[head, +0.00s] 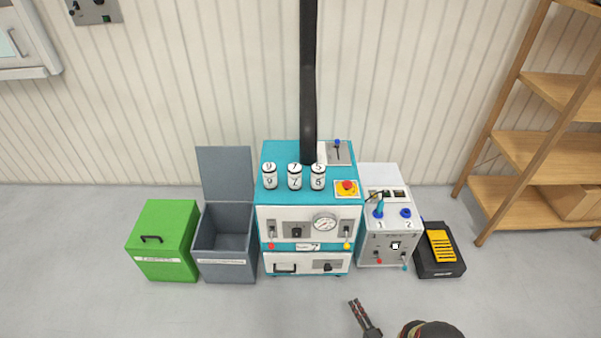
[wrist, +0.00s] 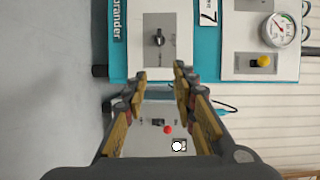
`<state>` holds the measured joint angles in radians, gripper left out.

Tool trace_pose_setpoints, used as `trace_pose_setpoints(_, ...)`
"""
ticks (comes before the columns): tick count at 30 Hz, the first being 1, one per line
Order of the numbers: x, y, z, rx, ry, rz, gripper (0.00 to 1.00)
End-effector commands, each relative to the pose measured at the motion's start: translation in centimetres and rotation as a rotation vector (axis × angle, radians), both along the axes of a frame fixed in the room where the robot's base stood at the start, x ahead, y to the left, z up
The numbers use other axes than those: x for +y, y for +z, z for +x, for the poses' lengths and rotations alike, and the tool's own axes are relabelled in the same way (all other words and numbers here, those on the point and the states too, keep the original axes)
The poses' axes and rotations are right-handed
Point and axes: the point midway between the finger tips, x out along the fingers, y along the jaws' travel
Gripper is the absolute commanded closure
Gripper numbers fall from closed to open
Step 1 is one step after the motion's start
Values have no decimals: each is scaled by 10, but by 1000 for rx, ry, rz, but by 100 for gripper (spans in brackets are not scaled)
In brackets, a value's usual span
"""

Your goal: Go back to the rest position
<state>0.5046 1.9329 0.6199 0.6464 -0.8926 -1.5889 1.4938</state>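My gripper (wrist: 160,74) shows in the wrist view with its two yellow-and-dark fingers apart and nothing held between them. It is open and points toward the front of the teal machine (wrist: 122,62). A white panel with a black knob (wrist: 158,40) lies beyond the fingertips. In the head view only parts of my arm show at the bottom edge. The gripper's fingers cannot be made out clearly there.
The teal machine (head: 283,148) stands against the wall with a black pipe (head: 308,80). A white control box (head: 377,176) and a black-and-yellow pedal (head: 441,247) are to its right. An open grey bin (head: 226,271) and a green box (head: 163,222) are left. Wooden shelves (head: 540,145) stand right.

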Motion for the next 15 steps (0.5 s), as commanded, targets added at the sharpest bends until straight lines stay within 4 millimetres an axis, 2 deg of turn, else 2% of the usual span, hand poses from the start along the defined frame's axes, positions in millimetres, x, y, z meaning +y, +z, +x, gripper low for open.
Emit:
trace_pose_setpoints(8, -21, 21, 47, 16, -7, -100, 73)
trace_pose_setpoints(11, -32, 34, 71, 25, -11, -152, 73)
trace_pose_setpoints(15, -51, 61, 113, 37, -20, -245, 73)
